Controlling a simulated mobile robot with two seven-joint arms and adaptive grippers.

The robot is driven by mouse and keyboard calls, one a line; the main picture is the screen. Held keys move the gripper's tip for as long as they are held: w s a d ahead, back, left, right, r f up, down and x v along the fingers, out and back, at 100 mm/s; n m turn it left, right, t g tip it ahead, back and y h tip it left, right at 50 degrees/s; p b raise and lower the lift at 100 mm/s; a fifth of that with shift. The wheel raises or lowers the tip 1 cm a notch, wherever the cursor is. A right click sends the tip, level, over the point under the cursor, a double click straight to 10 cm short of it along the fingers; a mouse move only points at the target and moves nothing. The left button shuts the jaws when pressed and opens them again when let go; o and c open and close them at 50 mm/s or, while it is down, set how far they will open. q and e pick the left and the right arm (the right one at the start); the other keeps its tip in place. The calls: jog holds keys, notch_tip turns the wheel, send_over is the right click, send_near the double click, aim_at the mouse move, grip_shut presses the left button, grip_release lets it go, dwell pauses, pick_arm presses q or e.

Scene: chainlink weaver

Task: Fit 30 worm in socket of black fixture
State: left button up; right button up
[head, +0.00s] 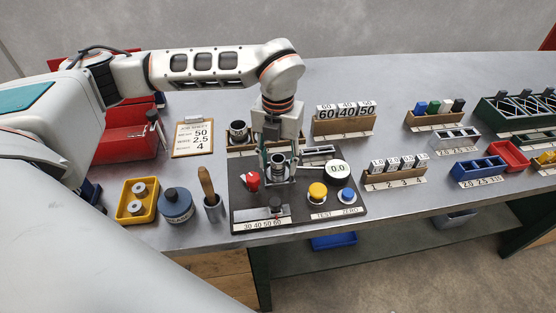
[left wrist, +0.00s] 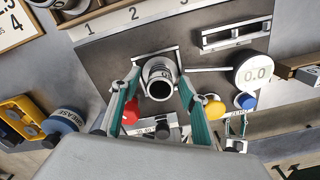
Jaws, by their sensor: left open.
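The black fixture (head: 240,196) lies at the front middle of the table and also shows in the left wrist view (left wrist: 105,58). A steel worm (head: 278,160), a hollow cylinder with a collar, stands upright at the fixture's socket, in front of a metal bracket. No number is readable on it, and how deep it sits is hidden. It shows end-on in the left wrist view (left wrist: 159,80). My left gripper (head: 280,172) is open above the fixture, its green-padded fingers either side of the worm with gaps visible in the left wrist view (left wrist: 158,100).
On the fixture are a red knob (head: 252,181), a yellow button (head: 317,191), a blue button (head: 346,195), a slider scale (head: 264,224) and a dial (head: 337,170) reading 0.0. A wooden rack with another steel cylinder (head: 238,130) stands behind. A grease pot (head: 176,205) stands left.

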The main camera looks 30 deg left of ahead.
pick_arm(q)
jog(key=shift+r, duration=0.1)
notch_tip(320, 180, up, 12)
dwell(0.5)
jog(key=shift+s, duration=0.1)
dwell(0.4)
